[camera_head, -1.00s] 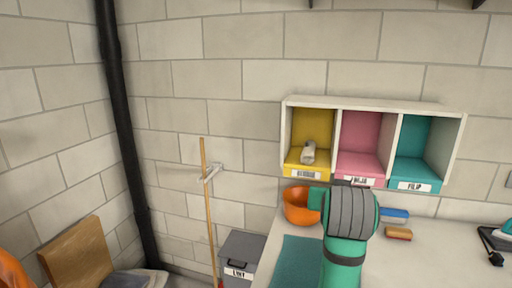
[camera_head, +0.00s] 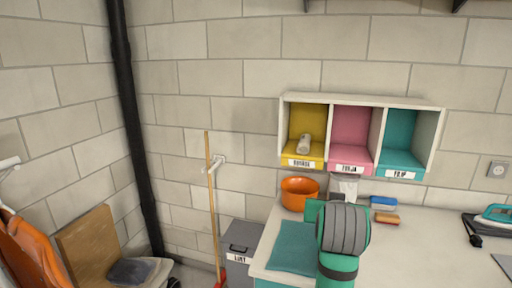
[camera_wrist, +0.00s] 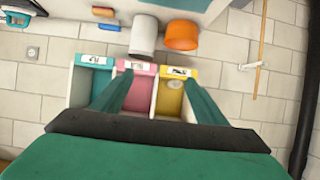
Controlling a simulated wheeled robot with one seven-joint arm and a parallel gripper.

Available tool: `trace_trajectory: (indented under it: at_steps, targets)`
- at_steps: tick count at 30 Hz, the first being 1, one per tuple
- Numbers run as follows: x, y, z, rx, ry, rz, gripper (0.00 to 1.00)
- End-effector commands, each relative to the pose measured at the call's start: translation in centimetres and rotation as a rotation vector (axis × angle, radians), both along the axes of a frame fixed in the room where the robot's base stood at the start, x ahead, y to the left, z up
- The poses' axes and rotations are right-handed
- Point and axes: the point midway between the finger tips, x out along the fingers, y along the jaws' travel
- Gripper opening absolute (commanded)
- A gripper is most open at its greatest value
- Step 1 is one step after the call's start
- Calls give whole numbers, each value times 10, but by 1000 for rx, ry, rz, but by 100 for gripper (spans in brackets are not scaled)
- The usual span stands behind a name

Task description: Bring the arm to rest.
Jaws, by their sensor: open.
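My arm (camera_head: 341,240) shows at the lower middle of the head view, in front of the counter; its gripper end is mostly hidden there. In the wrist view my gripper (camera_wrist: 158,80) is open, with two green fingers apart and nothing between them. The wall shelf with yellow, pink and teal compartments (camera_wrist: 75,88) lies beyond the fingers, upside down in that view. In the head view a pale rolled item (camera_head: 303,144) is in the yellow compartment (camera_head: 308,119); the pink (camera_head: 351,124) and teal (camera_head: 399,128) ones look empty.
On the counter (camera_head: 436,236) are an orange bowl (camera_head: 299,193), a whitish container (camera_head: 345,186) partly behind my arm, a blue block (camera_head: 383,202), an orange-brown block (camera_head: 386,219), a teal mat (camera_head: 293,248) and an iron (camera_head: 496,214). A grey bin (camera_head: 240,247) and broom (camera_head: 212,195) stand left.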

Motion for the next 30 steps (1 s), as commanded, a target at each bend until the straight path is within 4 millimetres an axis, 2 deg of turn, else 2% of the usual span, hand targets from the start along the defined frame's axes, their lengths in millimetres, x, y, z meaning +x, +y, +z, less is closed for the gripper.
trace_trajectory:
  at_steps: [8, 11, 17, 23, 30]
  targets:
    - [6, 11, -51, 5, -7, 16, 67]
    - [6, 17, -79, 6, -12, 24, 67]
    - [0, 38, -150, 11, -29, 48, 67]
    - [-20, 60, -217, 12, -47, 68, 67]
    - [-59, 87, -287, 13, -70, 93, 67]
